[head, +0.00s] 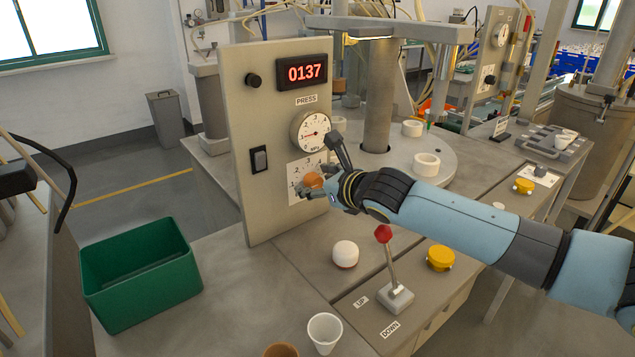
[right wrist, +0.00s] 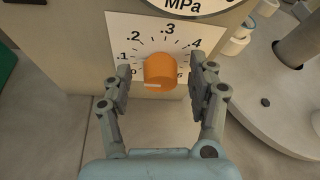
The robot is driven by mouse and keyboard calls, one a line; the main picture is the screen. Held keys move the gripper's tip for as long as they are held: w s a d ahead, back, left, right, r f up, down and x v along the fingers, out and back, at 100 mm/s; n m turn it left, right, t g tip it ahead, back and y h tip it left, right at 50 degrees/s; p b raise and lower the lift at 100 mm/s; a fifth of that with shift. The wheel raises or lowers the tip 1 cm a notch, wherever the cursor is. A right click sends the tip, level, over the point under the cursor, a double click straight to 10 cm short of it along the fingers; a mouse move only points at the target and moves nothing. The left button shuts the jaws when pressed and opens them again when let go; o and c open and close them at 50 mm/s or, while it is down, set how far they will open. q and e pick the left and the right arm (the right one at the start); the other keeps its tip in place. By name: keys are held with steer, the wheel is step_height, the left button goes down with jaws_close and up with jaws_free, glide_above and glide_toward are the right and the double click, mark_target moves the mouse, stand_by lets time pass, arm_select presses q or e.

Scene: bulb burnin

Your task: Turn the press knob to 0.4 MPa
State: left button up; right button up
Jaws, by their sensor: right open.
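The orange press knob (head: 313,181) sits on a white scale plate (head: 296,171) on the upright grey panel (head: 263,205), below the PRESS gauge (head: 310,131). In the right wrist view the knob (right wrist: 160,71) is centred under the scale marks .1 to .4; a pale mark shows at its lower left edge. My right gripper (head: 322,166) is open at the panel. In the right wrist view its fingers (right wrist: 160,75) stand on either side of the knob, with gaps visible. The gauge's exact reading is too small to tell. My left gripper is not in view.
A red display (head: 302,73) reading 0137 and a black switch (head: 260,160) share the panel. A red-topped lever (head: 391,270), a white-and-red dome (head: 345,254) and a yellow button (head: 440,258) stand in front. A green bin (head: 140,270) is left.

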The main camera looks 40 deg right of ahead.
steer(key=c, duration=1.1)
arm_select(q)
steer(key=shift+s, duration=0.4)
arm_select(e)
steer(key=shift+c, duration=0.2)
